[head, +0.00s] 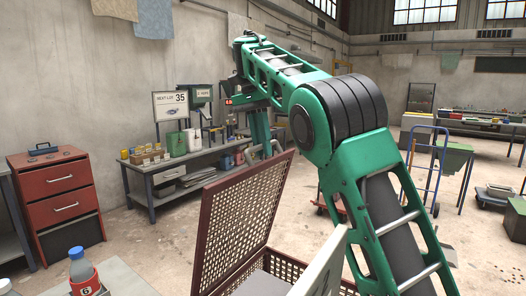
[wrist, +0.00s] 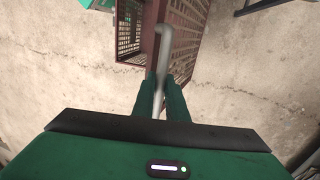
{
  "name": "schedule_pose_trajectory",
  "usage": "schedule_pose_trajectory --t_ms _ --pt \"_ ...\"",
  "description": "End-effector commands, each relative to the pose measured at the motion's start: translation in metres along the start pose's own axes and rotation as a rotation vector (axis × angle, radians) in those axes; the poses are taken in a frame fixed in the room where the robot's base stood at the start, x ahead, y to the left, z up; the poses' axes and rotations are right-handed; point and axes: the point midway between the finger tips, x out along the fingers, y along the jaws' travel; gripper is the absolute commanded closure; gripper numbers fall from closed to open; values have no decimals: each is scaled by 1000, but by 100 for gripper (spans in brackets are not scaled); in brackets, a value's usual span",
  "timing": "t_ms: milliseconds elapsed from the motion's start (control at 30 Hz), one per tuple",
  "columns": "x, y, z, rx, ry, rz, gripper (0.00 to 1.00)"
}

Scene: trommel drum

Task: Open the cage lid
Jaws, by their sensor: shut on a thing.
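The cage lid (head: 238,218) is a dark red perforated panel. In the head view it stands steeply raised at the cage's left side, leaving the top of the cage (head: 310,272) open. A grey bar handle (head: 275,146) sits at the lid's upper edge. In the wrist view, my gripper (wrist: 161,92) is shut on this handle (wrist: 163,42), with a dark green finger on each side. The lid's red mesh also shows beyond the fingers (wrist: 187,28). In the head view my green arm reaches over the cage, and the fingertips are too small to make out.
A workbench (head: 180,175) with cans and signs stands against the back wall. A red drawer cabinet (head: 58,195) is at left. A bottle (head: 81,268) stands on a table at the lower left. A blue hand truck (head: 428,165) is at right. Open floor lies between.

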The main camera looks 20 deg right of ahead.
Motion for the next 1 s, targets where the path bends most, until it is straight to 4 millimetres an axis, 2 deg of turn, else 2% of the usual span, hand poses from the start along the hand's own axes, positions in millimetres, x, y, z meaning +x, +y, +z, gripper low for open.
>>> schedule_pose_trajectory --t_ms 33,500,533,600,1000 --pt "-6 1 1 2 5 -6 100" --pt "-9 -5 12 -12 7 -1 100" --pt "-9 -6 12 -12 7 -1 81" --pt "-8 -6 12 -14 7 0 69" --pt "-6 -9 13 -17 5 5 69"
